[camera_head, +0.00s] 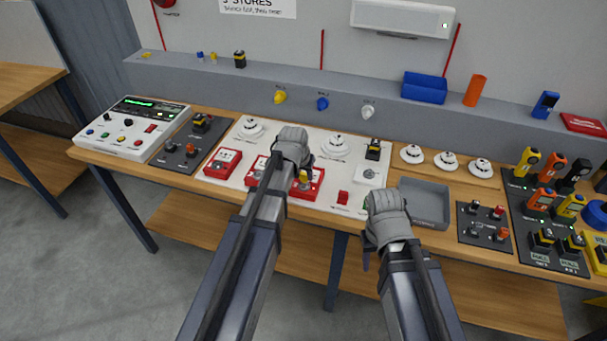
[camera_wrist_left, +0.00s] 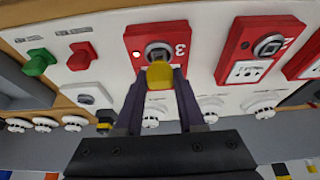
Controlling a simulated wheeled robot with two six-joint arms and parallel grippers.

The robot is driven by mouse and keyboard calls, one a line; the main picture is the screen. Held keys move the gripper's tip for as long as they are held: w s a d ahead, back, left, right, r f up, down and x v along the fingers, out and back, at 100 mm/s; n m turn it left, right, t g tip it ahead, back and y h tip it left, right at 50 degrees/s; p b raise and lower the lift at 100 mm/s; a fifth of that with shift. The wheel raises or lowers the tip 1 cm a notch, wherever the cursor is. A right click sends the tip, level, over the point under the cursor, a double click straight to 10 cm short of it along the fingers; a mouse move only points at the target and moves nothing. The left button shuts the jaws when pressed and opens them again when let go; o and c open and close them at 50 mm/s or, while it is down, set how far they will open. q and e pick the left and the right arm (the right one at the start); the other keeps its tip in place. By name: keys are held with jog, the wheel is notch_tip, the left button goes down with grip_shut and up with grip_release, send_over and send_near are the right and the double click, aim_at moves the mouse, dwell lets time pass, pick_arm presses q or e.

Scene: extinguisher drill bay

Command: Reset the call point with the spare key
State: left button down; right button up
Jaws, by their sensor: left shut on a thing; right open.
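My left gripper (camera_head: 300,172) is shut on a yellow key (camera_wrist_left: 160,76), which also shows in the head view (camera_head: 304,177). The key is at the front of the red call point marked 3 (camera_wrist_left: 175,32), right at its round metal lock (camera_wrist_left: 157,50). I cannot tell whether the key's tip is inside the lock. That call point is partly hidden by my left arm in the head view (camera_head: 315,187). A small light shows beside its lock. My right gripper (camera_head: 384,215) is open over the bench, left of the grey tray; its fingertips are mostly hidden.
Another red call point (camera_wrist_left: 262,45) stands beside it, with a further one (camera_head: 222,163) at the left. A red switch (camera_wrist_left: 81,55) and green switch (camera_wrist_left: 39,62) share the white panel. A grey tray (camera_head: 425,203) and charging racks lie right. A control panel (camera_head: 131,127) stands left.

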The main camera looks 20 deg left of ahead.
pick_arm(q)
jog(key=shift+f+b, duration=0.7)
jog(key=shift+f, duration=0.05)
dwell(0.5)
jog(key=shift+m+h, duration=0.5)
jog(key=shift+m, duration=0.6)
jog(key=shift+a, duration=0.1)
